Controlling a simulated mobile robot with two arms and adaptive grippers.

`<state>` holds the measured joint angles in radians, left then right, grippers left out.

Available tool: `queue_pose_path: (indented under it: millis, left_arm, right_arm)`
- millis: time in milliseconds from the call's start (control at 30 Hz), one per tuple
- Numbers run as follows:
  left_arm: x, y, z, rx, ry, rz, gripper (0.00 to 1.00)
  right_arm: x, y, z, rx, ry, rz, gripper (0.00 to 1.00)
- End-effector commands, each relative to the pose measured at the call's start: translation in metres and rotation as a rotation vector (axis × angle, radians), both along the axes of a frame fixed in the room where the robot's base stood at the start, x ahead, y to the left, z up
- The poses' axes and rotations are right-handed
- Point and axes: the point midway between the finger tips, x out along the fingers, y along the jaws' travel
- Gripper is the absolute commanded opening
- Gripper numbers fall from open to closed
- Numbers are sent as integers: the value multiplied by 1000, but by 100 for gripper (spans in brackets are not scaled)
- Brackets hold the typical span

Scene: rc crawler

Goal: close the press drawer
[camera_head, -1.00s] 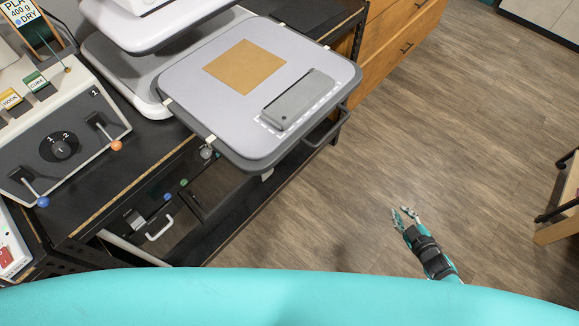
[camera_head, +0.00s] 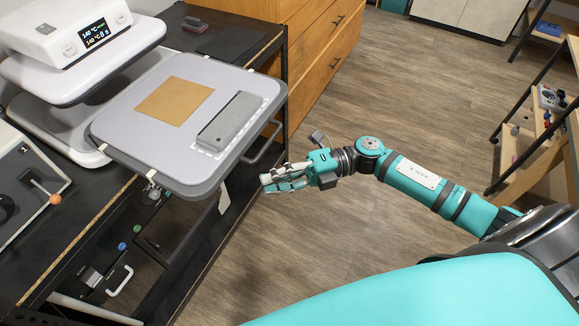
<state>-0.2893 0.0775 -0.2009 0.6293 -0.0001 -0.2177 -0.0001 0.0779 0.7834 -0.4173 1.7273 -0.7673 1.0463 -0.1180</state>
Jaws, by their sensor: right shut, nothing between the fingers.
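The press drawer is the grey platen tray (camera_head: 130,150) pulled out from under the white heat press (camera_head: 85,30), reaching past the bench's front edge. A tan square sheet (camera_head: 174,101) and a grey block (camera_head: 230,121) lie on it. A dark handle (camera_head: 264,146) sticks out along its right side. My right gripper (camera_head: 266,183) is shut and empty, just right of the tray's front right part, its fingers pointing left towards the tray and handle. It appears apart from the handle. My left gripper is out of view.
The black bench (camera_head: 72,217) runs along the left, with a lever control box (camera_head: 28,190) on it. A wooden drawer cabinet (camera_head: 310,45) stands behind. A shelf rack (camera_head: 545,125) stands at the right. Open wooden floor (camera_head: 400,100) lies between.

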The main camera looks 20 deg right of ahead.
Motion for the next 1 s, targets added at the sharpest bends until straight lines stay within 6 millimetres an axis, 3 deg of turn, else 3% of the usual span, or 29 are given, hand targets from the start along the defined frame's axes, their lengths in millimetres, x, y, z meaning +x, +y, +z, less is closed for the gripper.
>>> queue_pose_path:
  millis: [133,300,500,1000]
  left_arm:
    - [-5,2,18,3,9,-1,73]
    - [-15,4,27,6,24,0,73]
    - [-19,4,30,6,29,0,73]
    - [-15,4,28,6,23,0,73]
  right_arm:
    - [4,32,6,4,0,1,0]
    - [24,49,4,3,0,-2,0]
    - [35,57,1,1,1,-2,0]
    - [39,60,-1,1,-1,-2,0]
